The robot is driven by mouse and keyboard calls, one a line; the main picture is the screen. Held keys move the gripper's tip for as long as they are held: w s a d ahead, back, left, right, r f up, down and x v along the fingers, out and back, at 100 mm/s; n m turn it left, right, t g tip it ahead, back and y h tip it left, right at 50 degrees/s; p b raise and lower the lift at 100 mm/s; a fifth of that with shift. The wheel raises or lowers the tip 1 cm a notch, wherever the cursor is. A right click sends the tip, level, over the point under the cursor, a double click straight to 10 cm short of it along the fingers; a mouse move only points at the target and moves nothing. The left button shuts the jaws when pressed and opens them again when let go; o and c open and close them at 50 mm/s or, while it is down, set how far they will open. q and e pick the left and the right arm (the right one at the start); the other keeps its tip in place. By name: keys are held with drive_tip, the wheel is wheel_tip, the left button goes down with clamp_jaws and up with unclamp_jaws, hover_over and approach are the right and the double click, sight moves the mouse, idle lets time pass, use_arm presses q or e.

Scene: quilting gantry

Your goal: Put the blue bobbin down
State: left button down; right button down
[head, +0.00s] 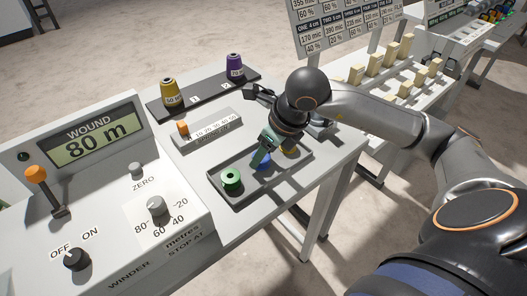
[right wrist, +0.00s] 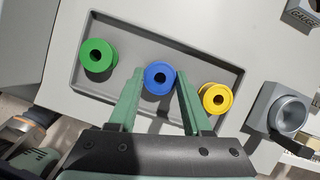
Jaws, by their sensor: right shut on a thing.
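The blue bobbin (head: 264,161) is at the grey tray (head: 214,183), in a row between a green bobbin (head: 231,179) and a yellow bobbin (head: 288,149). My right gripper (head: 262,156) points down over the tray and is shut on the blue bobbin. In the right wrist view the blue bobbin (right wrist: 159,78) sits between the two green fingertips, its round top and hole facing the camera. It is low over or on the tray floor; I cannot tell whether it touches. The gripper partly hides the blue and yellow bobbins in the head view. My left gripper is out of view.
The winder box (head: 110,215) with an "80 m" display stands at the left. Behind the tray are a scale with an orange slider (head: 183,128) and a dark rack with yellow (head: 169,93) and purple (head: 235,67) thread cones. A grey cup-like holder (right wrist: 289,114) stands beside the tray.

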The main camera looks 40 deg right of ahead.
drive_tip(key=shift+f, duration=0.25)
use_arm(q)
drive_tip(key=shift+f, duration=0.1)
use_arm(e)
drive_tip(key=shift+c, duration=1.7)
unclamp_jaws()
drive_tip(key=shift+r, duration=0.1)
drive_tip(key=shift+r, duration=0.5)
use_arm(q)
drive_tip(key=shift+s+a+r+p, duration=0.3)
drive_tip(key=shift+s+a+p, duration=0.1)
drive_tip(key=shift+p, duration=0.3)
use_arm(e)
drive_tip(key=v, duration=1.1)
drive_tip(key=shift+r, duration=0.2)
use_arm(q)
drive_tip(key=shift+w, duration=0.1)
use_arm(e)
drive_tip(key=shift+s, duration=0.15)
